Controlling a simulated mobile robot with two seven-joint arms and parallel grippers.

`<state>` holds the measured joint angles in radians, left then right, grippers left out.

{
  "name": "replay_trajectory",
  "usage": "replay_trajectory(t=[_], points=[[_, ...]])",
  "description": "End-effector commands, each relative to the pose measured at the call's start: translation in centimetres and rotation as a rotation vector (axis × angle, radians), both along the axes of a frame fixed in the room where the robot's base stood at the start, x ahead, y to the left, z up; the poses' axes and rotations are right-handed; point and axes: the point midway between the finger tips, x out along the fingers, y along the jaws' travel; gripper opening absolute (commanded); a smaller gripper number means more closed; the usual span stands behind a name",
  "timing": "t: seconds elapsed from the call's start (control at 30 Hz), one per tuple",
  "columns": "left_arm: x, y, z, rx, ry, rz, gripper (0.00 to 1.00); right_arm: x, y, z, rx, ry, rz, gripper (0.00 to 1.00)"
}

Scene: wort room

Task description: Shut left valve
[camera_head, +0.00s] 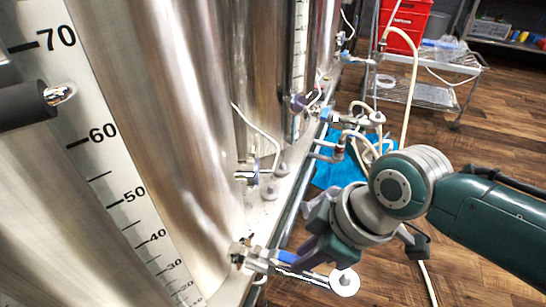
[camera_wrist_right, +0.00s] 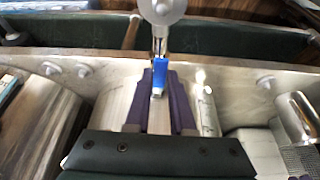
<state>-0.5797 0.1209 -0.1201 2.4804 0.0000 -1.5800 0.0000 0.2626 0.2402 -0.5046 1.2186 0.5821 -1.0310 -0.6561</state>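The left valve (camera_head: 260,260) sits low on the nearest steel tank in the head view, with a blue handle (camera_head: 289,257) on it. The blue handle (camera_wrist_right: 158,76) also shows in the wrist view, lying between the two purple fingers. My right gripper (camera_head: 300,236) is above and beside the valve in the head view, partly hidden by its own wrist. In the wrist view my right gripper (camera_wrist_right: 161,84) looks open, with a finger on each side of the handle and narrow gaps. Contact cannot be told. My left gripper is not in view.
A large steel tank (camera_head: 170,110) with a number scale (camera_head: 95,120) fills the left. More valves and hoses (camera_head: 340,120) line the tank ledge further back. A metal cart (camera_head: 425,92) and red crates (camera_head: 405,20) stand behind. Wooden floor (camera_head: 500,130) lies clear at right.

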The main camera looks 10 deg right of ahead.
Motion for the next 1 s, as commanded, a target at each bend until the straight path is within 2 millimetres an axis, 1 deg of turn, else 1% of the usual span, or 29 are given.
replay_trajectory(t=[0.03,0.17,1.0], points=[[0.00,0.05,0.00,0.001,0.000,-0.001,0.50,0.00,-0.02,-0.01,0.000,0.000,0.000,0.14],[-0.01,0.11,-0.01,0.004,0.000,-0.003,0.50,-0.01,-0.03,-0.01,0.000,0.000,0.000,0.00],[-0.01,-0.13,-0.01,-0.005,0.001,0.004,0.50,-0.02,-0.05,-0.03,-0.001,0.001,0.000,0.00]])
